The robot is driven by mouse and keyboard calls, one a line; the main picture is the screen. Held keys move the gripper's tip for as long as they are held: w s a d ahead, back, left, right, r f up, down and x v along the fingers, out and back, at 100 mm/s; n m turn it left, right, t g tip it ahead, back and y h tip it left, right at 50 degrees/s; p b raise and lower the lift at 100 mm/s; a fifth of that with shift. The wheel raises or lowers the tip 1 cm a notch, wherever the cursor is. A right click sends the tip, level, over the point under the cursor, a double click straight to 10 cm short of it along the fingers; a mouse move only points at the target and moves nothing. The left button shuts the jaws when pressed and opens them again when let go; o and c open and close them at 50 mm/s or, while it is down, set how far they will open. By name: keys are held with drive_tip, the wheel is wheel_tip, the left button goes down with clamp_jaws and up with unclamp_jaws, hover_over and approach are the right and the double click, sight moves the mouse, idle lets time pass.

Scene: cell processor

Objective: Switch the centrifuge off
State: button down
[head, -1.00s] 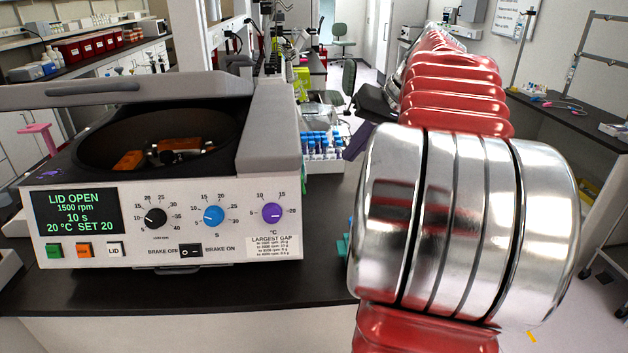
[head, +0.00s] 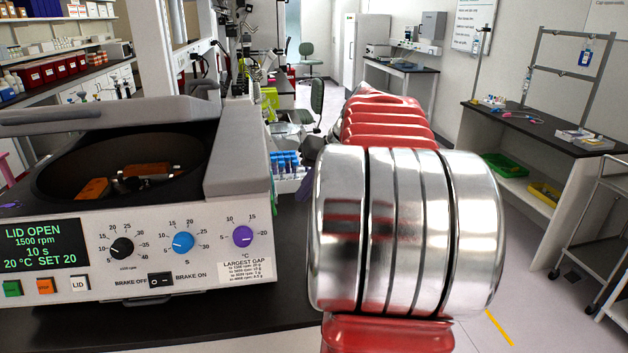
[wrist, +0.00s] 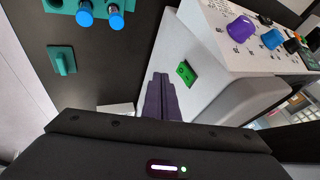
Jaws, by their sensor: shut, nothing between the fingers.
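The centrifuge (head: 150,240) stands on the bench at left in the head view. Its lid is open, and orange buckets (head: 150,170) sit in the bowl. Its display (head: 42,245) reads LID OPEN, 1500 rpm, 10 s, 20 °C SET 20. In the wrist view a green rocker switch (wrist: 187,73) is on the centrifuge's pale side wall (wrist: 205,55). My gripper (wrist: 160,78) is shut and empty, its dark purple fingers pointing along that wall. The fingertips appear just left of the switch and apart from it. My arm hides much of the gripper in the head view.
A rack with blue-capped tubes (head: 286,162) stands behind the centrifuge's right side. In the wrist view, a teal rack (wrist: 90,8) and a small teal piece (wrist: 62,60) are on the dark bench. The floor at right, before a cart (head: 610,245), is open.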

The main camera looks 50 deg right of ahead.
drive_tip(key=w+a+f, duration=0.2)
drive_tip(key=w+a, duration=0.1)
drive_tip(key=shift+w+a+f, duration=0.1)
drive_tip(key=shift+w+f, duration=0.1)
drive_tip(key=shift+f, duration=0.15)
drive_tip(key=shift+s, duration=0.1)
